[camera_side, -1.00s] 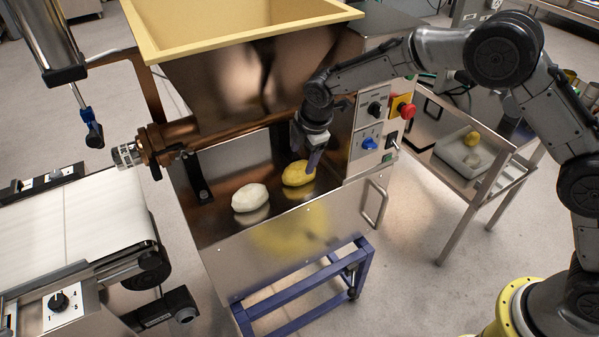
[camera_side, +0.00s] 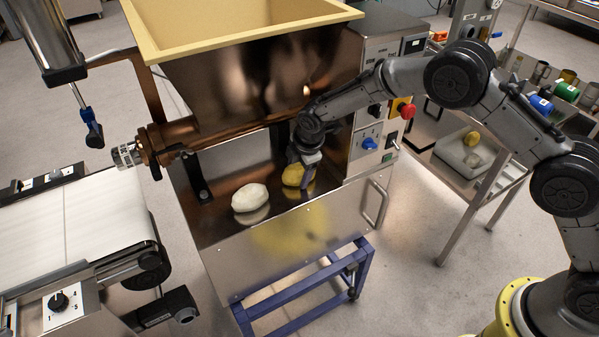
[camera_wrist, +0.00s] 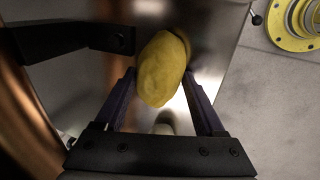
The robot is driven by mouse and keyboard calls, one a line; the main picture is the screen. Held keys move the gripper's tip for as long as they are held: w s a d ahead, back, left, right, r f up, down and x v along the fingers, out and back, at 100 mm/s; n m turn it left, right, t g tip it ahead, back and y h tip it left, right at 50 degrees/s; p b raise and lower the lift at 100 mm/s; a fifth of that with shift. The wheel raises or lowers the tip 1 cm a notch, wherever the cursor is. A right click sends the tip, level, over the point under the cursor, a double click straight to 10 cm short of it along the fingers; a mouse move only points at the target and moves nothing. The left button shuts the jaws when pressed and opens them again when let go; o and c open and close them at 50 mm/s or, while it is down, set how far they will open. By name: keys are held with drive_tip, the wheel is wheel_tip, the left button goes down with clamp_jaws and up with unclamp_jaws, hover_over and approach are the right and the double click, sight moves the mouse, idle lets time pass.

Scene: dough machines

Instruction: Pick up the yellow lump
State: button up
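The yellow lump (camera_side: 292,175) lies on the shiny metal tray of the machine, partly hidden by my gripper in the side view. My gripper (camera_side: 303,184) points down at its right side. In the wrist view, the lump (camera_wrist: 161,70) shows between the tips of my two spread fingers (camera_wrist: 160,76). A small gap shows on its left; the right finger is very close to it, and I cannot tell whether they touch. A white lump (camera_side: 250,197) lies on the tray to the left, apart from the yellow one.
A big hopper (camera_side: 240,75) stands above and behind the tray. The tray's front wall (camera_side: 290,240) and a control panel (camera_side: 370,140) bound the space. A conveyor (camera_side: 80,220) is at left. Another yellow piece (camera_side: 472,138) sits on a side cart at right.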

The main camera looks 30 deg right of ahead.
drive_tip(key=shift+r, duration=0.1)
clamp_jaws()
